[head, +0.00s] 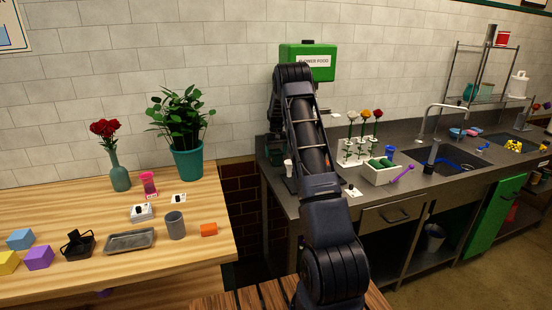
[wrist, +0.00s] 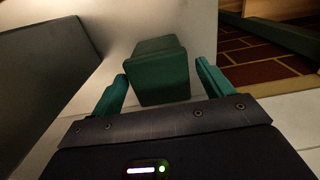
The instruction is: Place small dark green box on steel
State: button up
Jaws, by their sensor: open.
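The small dark green box (wrist: 158,80) is in the middle of the wrist view, just ahead of my gripper (wrist: 163,72). The dark grey steel-like counter (head: 325,203) runs to the right.
A white cup (head: 288,167), a flower rack (head: 358,151) and a white crate (head: 381,174) stand on the counter. A green flower-food dispenser (head: 308,60) is on the wall. The wooden table (head: 190,254) at left holds several items. A gap separates table and counter.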

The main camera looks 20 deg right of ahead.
aim_at(276, 151)
notch_tip(276, 151, up, 4)
jog(key=shift+r, duration=0.1)
dwell(0.5)
jog(key=shift+s+a+r, duration=0.1)
jog(key=shift+s+r, duration=0.05)
jog(key=shift+r, duration=0.1)
jog(key=s+a+r+t, duration=0.1)
jog(key=s+a+r, duration=0.3)
jog(key=s+r, duration=0.9)
jog(key=s+a+r+t, duration=0.2)
jog(key=s+a+r, duration=0.3)
jog(key=s+r, duration=0.8)
jog(key=s+a+f, duration=0.2)
jog(key=s, duration=1.5)
jog(key=s+a+f+t, duration=0.1)
jog(key=s+f, duration=0.1)
jog(key=s, duration=1.5)
jog(key=shift+a+t, duration=0.3)
jog(key=shift+a, duration=0.1)
